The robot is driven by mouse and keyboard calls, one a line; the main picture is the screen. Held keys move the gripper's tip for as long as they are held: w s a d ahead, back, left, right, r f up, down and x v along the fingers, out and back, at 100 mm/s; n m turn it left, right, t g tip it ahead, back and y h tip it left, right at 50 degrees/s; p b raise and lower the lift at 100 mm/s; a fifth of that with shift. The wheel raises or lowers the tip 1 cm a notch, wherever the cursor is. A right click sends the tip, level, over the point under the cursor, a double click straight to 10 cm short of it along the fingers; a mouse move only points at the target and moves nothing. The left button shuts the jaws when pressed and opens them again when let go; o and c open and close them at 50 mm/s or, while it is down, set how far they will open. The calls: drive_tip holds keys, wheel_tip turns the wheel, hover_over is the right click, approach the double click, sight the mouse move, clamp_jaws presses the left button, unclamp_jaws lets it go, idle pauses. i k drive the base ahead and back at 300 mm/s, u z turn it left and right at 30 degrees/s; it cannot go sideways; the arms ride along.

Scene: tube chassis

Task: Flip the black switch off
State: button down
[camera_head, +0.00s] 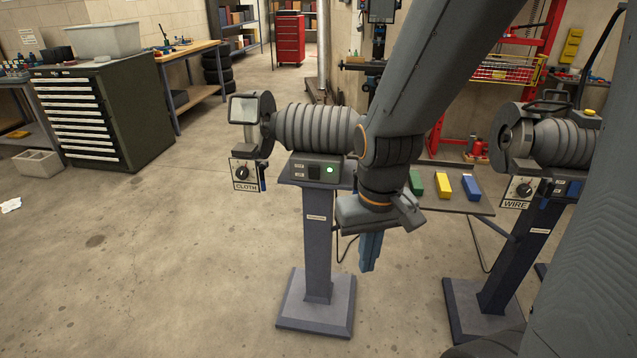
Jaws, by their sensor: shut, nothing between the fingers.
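A grey bench grinder (315,128) stands on a pedestal (317,245) in the middle of the head view. My gripper (369,266) is shut and empty and points down. It is to the right of the pedestal and below the panel, apart from the switch.
A CLOTH plate with a black knob (242,174) hangs at the grinder's left. A second machine with a WIRE plate (518,191) stands at the right. Green, yellow and blue blocks (443,186) lie on a shelf behind my gripper. The floor at front left is clear.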

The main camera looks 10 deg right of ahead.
sight(313, 170)
drive_tip(key=k, duration=0.1)
drive_tip(key=u, duration=0.7)
drive_tip(key=i, duration=0.7)
drive_tip(key=z, duration=1.4)
